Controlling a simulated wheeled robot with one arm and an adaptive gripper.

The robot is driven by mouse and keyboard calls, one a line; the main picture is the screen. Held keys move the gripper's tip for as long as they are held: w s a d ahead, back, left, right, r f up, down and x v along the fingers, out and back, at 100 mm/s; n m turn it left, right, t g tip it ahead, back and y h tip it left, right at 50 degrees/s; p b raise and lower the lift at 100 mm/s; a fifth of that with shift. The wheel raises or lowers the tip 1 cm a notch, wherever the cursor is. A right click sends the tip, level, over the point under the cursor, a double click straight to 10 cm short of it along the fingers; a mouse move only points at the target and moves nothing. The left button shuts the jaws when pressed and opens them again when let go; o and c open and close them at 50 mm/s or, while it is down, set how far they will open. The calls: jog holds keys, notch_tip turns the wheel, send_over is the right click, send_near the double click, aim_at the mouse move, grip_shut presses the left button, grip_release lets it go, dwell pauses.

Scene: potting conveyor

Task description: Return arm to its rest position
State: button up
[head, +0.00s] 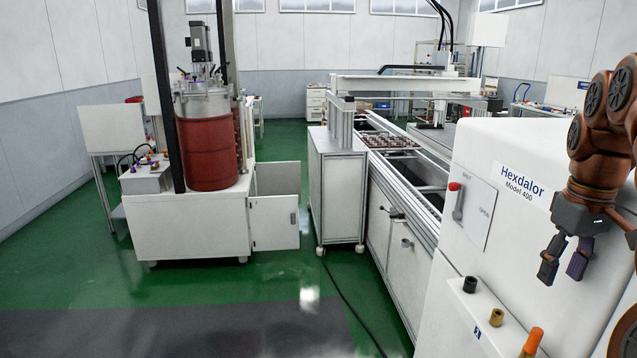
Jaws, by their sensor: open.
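My gripper (564,262) hangs at the right side of the head view, at the end of my bronze-coloured arm. Its two dark fingers point down, are spread apart and hold nothing. It is in front of the white Hexdalor Model 400 machine (478,215) in the picture. I cannot tell the exact gap between the fingers and the machine. Part of my arm is cut off by the right edge of the frame.
A lever with a red knob (455,188) is on the machine's side. Small knobs and an orange handle (531,342) stand below. The conveyor (405,205) runs behind. A red tank (207,150) stands on a white cabinet (190,225). Green floor (275,290) is clear; a cable crosses it.

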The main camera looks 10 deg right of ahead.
jog(key=s+a+f+n, duration=0.15)
jog(key=a+f, duration=0.25)
jog(key=a, duration=0.5)
jog(key=s+a+f, duration=0.2)
jog(key=a+f, duration=0.2)
jog(key=a, duration=0.5)
jog(key=s+a+f+m+g, duration=0.1)
jog(key=s+a+f, duration=0.8)
jog(key=s+f, duration=0.2)
jog(key=s, duration=0.2)
jog(key=shift+s+a+f+g, duration=0.25)
jog(key=shift+s+g, duration=0.15)
jog(key=shift+c, duration=0.8)
jog(key=shift+d+m, duration=0.1)
jog(key=shift+m, duration=0.15)
